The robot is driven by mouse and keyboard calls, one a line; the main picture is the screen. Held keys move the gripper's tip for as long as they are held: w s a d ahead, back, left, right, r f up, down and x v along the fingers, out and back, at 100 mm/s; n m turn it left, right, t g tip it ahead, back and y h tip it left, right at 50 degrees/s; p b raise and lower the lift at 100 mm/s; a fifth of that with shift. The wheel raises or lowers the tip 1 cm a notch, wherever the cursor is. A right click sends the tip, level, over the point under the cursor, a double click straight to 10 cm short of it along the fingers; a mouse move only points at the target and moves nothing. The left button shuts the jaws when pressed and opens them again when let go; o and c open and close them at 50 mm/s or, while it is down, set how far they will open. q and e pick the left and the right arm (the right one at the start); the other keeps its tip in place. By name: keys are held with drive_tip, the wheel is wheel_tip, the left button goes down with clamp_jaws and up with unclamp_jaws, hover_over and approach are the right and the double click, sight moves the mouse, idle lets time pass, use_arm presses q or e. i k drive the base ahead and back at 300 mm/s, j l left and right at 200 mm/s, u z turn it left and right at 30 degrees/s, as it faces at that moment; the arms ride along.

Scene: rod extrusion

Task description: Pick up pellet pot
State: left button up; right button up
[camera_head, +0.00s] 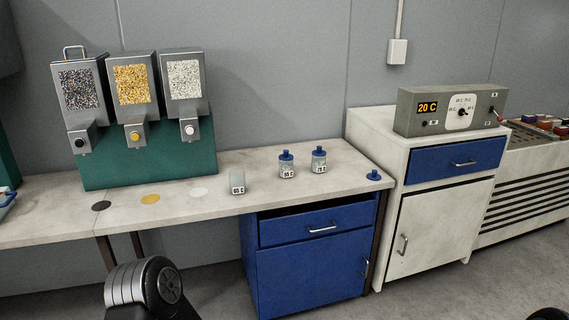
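A clear pellet pot (237,180) without a lid stands upright on the bench. Its label seems to read 60 C, and I see no pellets in it. To its right stand two pots with blue lids, one nearer the middle (287,162) and one further right (319,160). Their labels are too small to read surely. A loose blue lid (374,175) lies near the bench's right end. A dark, ribbed part of my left arm shows at the lower left. A sliver of dark shows at the lower right edge. Neither gripper's fingers are in view.
Three hoppers with dark (80,88), yellow (131,84) and white (184,79) pellets stand on a green base (150,165). Three coloured discs mark the bench (220,208) before them. A controller (450,111) reading 20 C sits on the cabinet (420,225) at right.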

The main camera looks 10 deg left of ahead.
sight(236, 177)
drive_tip(key=i+j+z, duration=0.15)
drive_tip(key=i, duration=0.3)
drive_tip(key=i+j+z, duration=0.15)
drive_tip(key=i, duration=0.35)
